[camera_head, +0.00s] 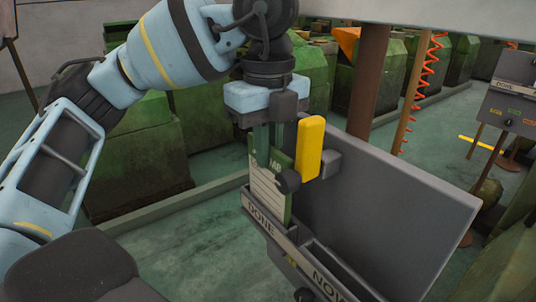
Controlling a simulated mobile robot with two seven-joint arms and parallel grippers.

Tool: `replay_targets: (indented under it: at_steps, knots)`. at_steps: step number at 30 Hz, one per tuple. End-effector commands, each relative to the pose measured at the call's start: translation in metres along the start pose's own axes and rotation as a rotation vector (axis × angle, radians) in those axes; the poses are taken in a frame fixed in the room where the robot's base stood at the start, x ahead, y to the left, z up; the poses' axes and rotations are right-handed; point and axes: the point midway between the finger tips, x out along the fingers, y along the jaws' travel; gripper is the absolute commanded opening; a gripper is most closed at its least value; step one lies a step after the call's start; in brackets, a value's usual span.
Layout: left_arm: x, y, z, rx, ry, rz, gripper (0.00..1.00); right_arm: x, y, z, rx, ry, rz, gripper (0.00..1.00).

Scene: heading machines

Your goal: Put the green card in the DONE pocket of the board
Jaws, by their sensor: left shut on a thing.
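The green card (268,187), with a white lined label, hangs upright from my left gripper (284,172). The gripper points down and is shut on the card's upper part, so its fingers hide some of the card. The grey board (385,215) stands tilted in the picture, with the DONE pocket (262,224) at its left end. The card's lower end is at the DONE pocket, and its bottom edge is hidden behind the pocket's front, so it seems to reach inside. My right gripper is not in view.
A NOW pocket (328,284) sits beside the DONE pocket, cut by the bottom edge. A yellow block-like piece (309,148) shows at the gripper, before the board. Green machines (130,155) stand behind. A brown post (368,85) rises behind the board. Another board (508,105) stands far right.

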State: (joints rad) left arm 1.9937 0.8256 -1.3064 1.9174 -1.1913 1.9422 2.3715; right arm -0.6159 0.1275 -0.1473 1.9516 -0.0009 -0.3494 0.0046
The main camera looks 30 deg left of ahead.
Motion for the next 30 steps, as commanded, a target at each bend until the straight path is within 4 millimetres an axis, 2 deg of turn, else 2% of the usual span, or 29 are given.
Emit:
replay_targets:
  at_steps: [4,18,19,24,30]
  knots:
    - [0.015,0.001,0.0,0.001,0.0,-0.001,0.0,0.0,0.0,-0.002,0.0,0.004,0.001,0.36]
    - [0.021,0.0,0.0,0.001,0.0,0.0,0.0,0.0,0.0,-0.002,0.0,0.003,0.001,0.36]
    - [0.021,0.0,0.0,0.001,0.0,0.001,0.11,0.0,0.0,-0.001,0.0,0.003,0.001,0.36]
    - [0.023,0.001,0.0,0.001,0.0,0.005,0.31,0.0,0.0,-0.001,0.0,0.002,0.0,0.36]
    - [0.024,0.001,0.0,0.002,0.001,0.011,0.31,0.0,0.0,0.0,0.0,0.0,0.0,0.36]
